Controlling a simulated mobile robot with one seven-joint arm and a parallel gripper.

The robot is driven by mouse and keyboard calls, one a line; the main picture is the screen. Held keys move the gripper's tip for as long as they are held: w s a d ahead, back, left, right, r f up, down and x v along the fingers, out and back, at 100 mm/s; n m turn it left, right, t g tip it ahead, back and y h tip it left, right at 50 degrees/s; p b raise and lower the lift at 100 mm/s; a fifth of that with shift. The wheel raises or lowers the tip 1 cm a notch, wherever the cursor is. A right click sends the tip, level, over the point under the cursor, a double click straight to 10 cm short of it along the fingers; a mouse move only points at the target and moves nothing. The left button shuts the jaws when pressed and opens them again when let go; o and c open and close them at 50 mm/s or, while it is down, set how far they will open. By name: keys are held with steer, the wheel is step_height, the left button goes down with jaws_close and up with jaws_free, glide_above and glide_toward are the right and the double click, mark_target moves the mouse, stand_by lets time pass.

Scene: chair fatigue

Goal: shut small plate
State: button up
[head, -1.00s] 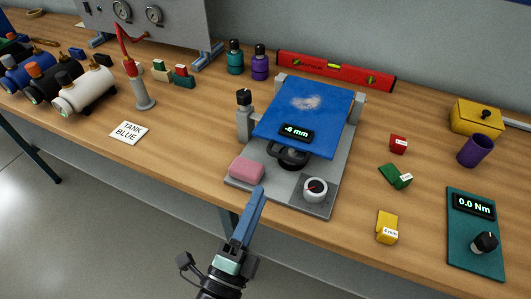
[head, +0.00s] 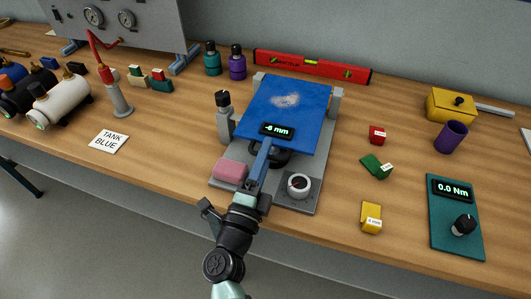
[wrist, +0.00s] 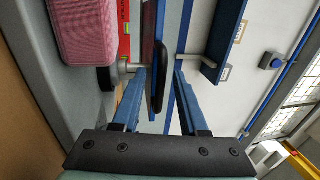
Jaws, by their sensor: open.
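The small plate is a blue plate (head: 290,112) with a pale worn patch and a small display reading -6 mm (head: 277,130). It sits above a grey base (head: 325,165), with a gap under its front edge. A black handle (head: 284,158) is at that front edge, partly hidden by my gripper in the head view. My gripper (head: 264,150) reaches in from the front with long blue fingers. In the wrist view the gripper (wrist: 160,72) is open, with one finger either side of the plate's edge (wrist: 149,50) and black handle (wrist: 161,75); contact cannot be told.
A pink block (head: 230,170) and a round dial (head: 299,185) flank my gripper on the base. Red, green and yellow (head: 371,217) blocks lie to the right. A red level (head: 310,67) lies behind.

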jaws_close()
steer(key=shift+r, duration=0.1)
steer(key=shift+w+r, duration=0.1)
steer(key=shift+r, duration=0.15)
stand_by(1.2)
